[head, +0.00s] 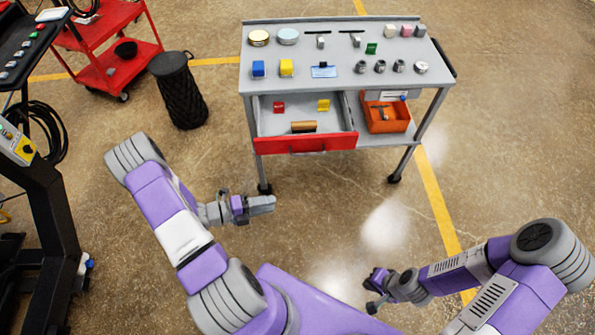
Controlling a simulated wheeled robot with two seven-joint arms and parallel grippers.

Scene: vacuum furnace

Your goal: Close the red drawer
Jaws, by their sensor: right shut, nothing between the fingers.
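The red drawer (307,144) is pulled out from the left side of the grey cart (340,81), below its top. Its red front faces me. Inside the drawer lie a red block (279,107), a yellow block (323,105) and a brown cylinder (303,127). My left gripper (268,204) is in front of and below the drawer, apart from it, pointing right. I cannot tell whether its fingers are apart. My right gripper (373,290) is low near the bottom of the view, far from the drawer, shut and empty.
An orange bin (386,118) sits on the cart to the right of the drawer. Small parts stand on the cart top. The floor before the cart is clear.

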